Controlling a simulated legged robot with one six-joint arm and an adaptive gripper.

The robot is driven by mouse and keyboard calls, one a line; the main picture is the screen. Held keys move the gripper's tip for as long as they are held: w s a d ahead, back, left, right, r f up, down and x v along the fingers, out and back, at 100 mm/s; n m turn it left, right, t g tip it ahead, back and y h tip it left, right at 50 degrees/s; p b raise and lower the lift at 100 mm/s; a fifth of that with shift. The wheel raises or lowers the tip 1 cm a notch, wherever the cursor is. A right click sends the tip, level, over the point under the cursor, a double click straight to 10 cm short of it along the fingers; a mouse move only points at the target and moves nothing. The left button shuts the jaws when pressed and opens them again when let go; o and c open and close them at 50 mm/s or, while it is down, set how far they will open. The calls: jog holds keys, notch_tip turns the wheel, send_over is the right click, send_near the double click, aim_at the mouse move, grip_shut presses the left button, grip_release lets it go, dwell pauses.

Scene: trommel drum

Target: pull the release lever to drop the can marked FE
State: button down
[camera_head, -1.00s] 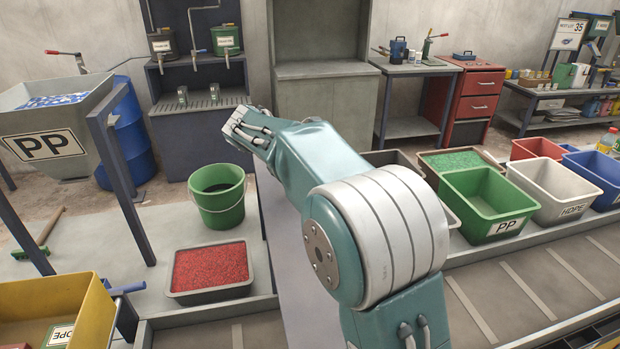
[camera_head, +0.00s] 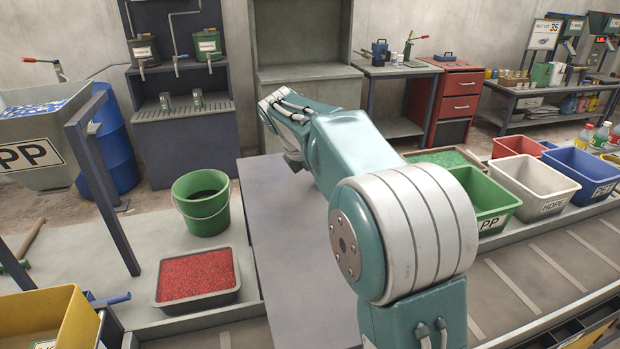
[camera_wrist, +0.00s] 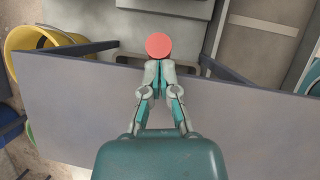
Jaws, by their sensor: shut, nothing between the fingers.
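In the wrist view my gripper (camera_wrist: 158,80) is shut and empty, its fingertips together. A round red knob-like thing (camera_wrist: 158,45) shows just past the fingertips; I cannot tell whether they touch it or whether it is the release lever. In the head view my arm reaches up and left over a grey panel, and its fingertips are hidden. No can marked FE is readable in either view. A red-handled lever (camera_head: 42,61) stands behind the PP hopper at the far left.
The grey panel (camera_head: 290,250) lies below my arm and fills much of the wrist view (camera_wrist: 240,115). A green bucket (camera_head: 201,215) and a tray of red granules (camera_head: 198,300) sit to its left. Labelled bins, including a white one (camera_head: 533,195), line the right.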

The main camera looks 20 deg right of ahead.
jog(key=d+y, duration=0.2)
jog(key=y, duration=0.1)
jog(key=shift+d+f, duration=0.15)
jog(key=shift+f, duration=0.05)
jog(key=d+f+y, duration=0.3)
jog(key=d+y, duration=0.1)
jog(key=d, duration=0.1)
jog(key=shift+f+m, duration=0.2)
jog(key=shift+m, duration=0.1)
jog(key=shift+d+f, duration=0.1)
